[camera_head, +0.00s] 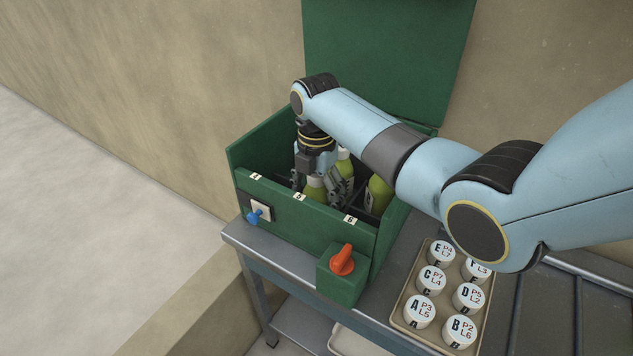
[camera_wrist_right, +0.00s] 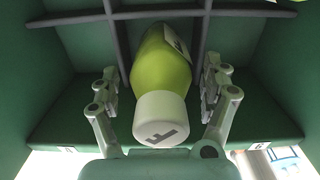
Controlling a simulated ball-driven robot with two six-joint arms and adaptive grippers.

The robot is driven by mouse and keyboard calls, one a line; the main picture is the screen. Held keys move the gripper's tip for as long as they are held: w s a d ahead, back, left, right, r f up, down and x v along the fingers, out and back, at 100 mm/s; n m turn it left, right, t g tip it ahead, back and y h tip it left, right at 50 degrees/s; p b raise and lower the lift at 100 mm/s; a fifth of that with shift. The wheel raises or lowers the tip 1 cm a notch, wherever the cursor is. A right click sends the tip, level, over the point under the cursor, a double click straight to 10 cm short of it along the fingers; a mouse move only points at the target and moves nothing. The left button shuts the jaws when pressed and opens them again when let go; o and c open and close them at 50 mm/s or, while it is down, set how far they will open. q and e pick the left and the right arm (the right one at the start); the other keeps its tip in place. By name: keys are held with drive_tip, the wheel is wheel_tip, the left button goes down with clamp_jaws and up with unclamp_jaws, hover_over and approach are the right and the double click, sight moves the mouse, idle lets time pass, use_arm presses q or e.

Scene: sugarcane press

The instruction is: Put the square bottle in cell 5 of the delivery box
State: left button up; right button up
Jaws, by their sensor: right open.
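The green delivery box (camera_head: 300,215) stands open, with number tags along its front rim; the middle tag (camera_head: 297,196) appears to read 5. My right gripper (camera_head: 317,186) reaches down into the front middle cell behind that tag. A yellow-green bottle (camera_head: 314,191) stands there between its fingers. In the right wrist view the bottle (camera_wrist_right: 161,70) has a white cap with a dark letter like F, and my open right gripper (camera_wrist_right: 160,90) has a finger on each side, with visible gaps. The bottle's base is hidden, and I cannot tell its cross-section. My left gripper is not in view.
Other yellow-green bottles stand in the box, one behind (camera_head: 346,168) and one at the right (camera_head: 378,195). Dark dividers (camera_wrist_right: 205,12) separate the cells. A tray (camera_head: 398,315) of several lettered white caps lies right of the box. An orange knob (camera_head: 342,260) juts from the box front.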

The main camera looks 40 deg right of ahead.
wheel_tip(320, 180, up, 12)
drive_tip(key=shift+r, duration=0.1)
idle(0.7)
